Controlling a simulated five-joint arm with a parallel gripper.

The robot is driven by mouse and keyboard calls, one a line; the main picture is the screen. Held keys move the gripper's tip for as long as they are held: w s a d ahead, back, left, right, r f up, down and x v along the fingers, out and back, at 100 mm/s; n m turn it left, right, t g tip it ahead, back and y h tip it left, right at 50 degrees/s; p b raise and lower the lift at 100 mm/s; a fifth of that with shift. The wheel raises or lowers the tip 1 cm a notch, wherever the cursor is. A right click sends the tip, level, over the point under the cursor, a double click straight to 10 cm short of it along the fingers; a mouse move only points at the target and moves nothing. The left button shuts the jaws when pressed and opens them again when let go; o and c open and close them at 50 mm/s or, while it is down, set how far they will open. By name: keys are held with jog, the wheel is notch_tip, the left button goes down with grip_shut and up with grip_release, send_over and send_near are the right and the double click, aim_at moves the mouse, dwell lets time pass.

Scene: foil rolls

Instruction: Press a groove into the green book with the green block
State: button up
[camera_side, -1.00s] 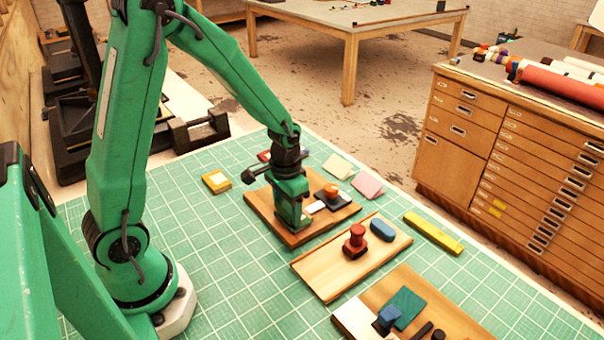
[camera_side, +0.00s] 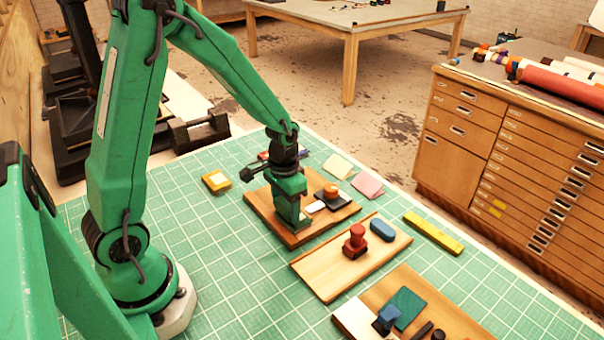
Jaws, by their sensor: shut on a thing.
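My gripper (camera_side: 291,204) points down over the left part of the back wooden board (camera_side: 262,213), shut on a small green piece that looks like the green block. The jaws hide most of it. Green also shows low at the gripper's foot (camera_side: 299,223), close to the board; I cannot tell whether this is the block or a green book under it, or whether they touch. A flat dark green rectangle (camera_side: 409,306), which may be a book, lies on the front board (camera_side: 376,296), away from my gripper.
Beside my gripper are a black item with an orange top (camera_side: 330,192) and a white piece (camera_side: 315,207). The middle board (camera_side: 322,275) bears a red knob stamp (camera_side: 355,241) and a blue oval piece (camera_side: 382,230). A yellow bar (camera_side: 433,233) lies right. The green mat (camera_side: 250,300) is clear at front left.

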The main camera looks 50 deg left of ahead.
jog(key=shift+s+d, duration=0.2)
jog(key=shift+d, duration=0.2)
dwell(0.4)
jog(key=shift+w+d, duration=0.15)
jog(key=shift+d, duration=0.55)
dwell(0.6)
jog(key=shift+d, duration=0.5)
dwell(0.6)
notch_tip(320, 180, up, 7)
dwell(1.4)
dwell(0.5)
